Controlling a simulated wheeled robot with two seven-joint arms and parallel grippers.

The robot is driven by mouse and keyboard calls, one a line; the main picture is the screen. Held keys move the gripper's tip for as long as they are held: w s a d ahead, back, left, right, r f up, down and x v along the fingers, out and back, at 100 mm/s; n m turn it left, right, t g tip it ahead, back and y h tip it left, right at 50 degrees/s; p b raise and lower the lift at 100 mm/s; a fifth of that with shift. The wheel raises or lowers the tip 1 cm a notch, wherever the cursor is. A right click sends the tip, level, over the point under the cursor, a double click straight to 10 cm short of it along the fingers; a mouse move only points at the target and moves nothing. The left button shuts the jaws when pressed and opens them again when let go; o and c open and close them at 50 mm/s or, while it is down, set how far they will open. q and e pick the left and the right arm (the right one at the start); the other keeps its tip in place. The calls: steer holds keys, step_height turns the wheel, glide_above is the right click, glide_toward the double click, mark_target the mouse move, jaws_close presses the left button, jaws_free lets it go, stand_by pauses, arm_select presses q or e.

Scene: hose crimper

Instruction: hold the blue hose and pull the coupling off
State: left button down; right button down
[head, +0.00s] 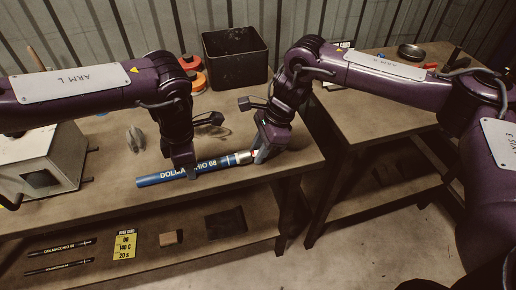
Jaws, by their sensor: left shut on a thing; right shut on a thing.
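The blue hose (165,176) lies level along the front of the bench, with white lettering on its side. My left gripper (190,170) is shut on the hose near its middle, coming down from above. A silvery coupling (243,157) is at the hose's right end. My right gripper (258,154) is shut at the coupling, and its fingers hide part of it. The coupling appears to meet the hose end; I cannot tell how deep it sits on the hose.
A black bin (236,57) and orange round items (197,80) stand at the back. A grey box machine (40,160) is at left. A second table (385,110) stands right, across a gap.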

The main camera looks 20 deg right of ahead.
mark_target(271, 156)
arm_select(q)
steer(key=shift+a, duration=0.3)
arm_select(e)
steer(key=shift+d, duration=0.4)
arm_select(q)
steer(key=shift+d, duration=0.2)
arm_select(e)
steer(key=shift+d, duration=1.2)
steer(key=shift+r, duration=2.55)
arm_select(q)
steer(key=c, duration=1.2)
jaws_free()
steer(key=shift+o, duration=0.2)
